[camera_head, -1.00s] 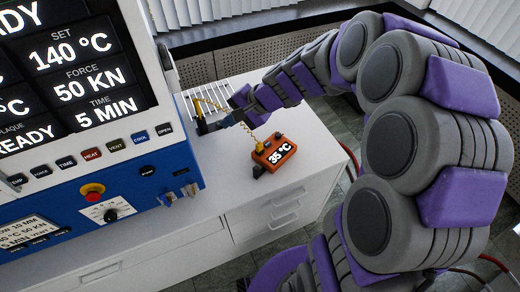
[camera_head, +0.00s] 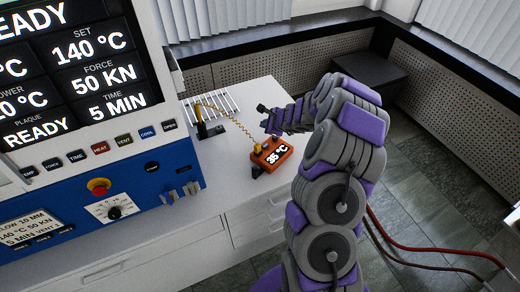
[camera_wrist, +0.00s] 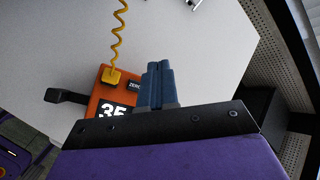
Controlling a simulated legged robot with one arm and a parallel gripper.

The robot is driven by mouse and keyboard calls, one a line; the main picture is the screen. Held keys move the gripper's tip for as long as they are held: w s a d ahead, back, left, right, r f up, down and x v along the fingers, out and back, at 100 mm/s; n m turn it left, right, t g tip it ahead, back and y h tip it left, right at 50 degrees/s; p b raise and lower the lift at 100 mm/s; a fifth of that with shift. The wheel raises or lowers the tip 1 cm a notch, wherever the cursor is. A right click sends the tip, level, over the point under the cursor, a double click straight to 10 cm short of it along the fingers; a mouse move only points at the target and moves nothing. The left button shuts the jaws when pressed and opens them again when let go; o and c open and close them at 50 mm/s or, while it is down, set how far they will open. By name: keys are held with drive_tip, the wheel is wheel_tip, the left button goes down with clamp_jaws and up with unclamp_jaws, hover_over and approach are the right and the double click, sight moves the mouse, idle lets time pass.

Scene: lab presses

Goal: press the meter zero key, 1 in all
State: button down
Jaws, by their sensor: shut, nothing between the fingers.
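The orange meter (camera_head: 270,154) lies on the white bench top, its display reading 35 °C. In the wrist view the meter (camera_wrist: 104,91) is partly hidden by my gripper. Its dark key marked ZERO (camera_wrist: 134,84) shows just left of the fingers. My gripper (camera_wrist: 158,66) is shut and empty, its blue fingers side by side. In the head view my arm's end is over the bench at the far right side of the meter. I cannot tell the height of the fingertips over the key, or whether they touch the meter.
A coiled yellow cord (camera_head: 232,121) runs from the meter to a probe in a dark holder (camera_head: 207,128). A white rack (camera_head: 212,104) lies behind it. The blue and white press (camera_head: 150,172) stands at left. Bare bench top lies between the press and meter.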

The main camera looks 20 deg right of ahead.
sight(266, 147)
drive_tip(key=shift+d+f, duration=0.2)
drive_tip(key=shift+f, duration=0.15)
drive_tip(key=shift+d+f, duration=0.1)
drive_tip(key=shift+d, duration=0.05)
wheel_tip(266, 147, down, 9)
drive_tip(key=b, duration=0.7)
drive_tip(key=shift+r+b, duration=0.2)
drive_tip(key=shift+b, duration=0.15)
drive_tip(key=shift+f, duration=0.15)
idle(1.4)
drive_tip(key=shift+s+f+b, duration=0.1)
drive_tip(key=shift+f+b, duration=0.1)
drive_tip(key=shift+b, duration=0.2)
drive_tip(key=shift+f+b, duration=0.35)
drive_tip(key=shift+f, duration=0.05)
idle(0.5)
idle(0.4)
drive_tip(key=shift+r+p, duration=0.8)
drive_tip(key=shift+r, duration=0.05)
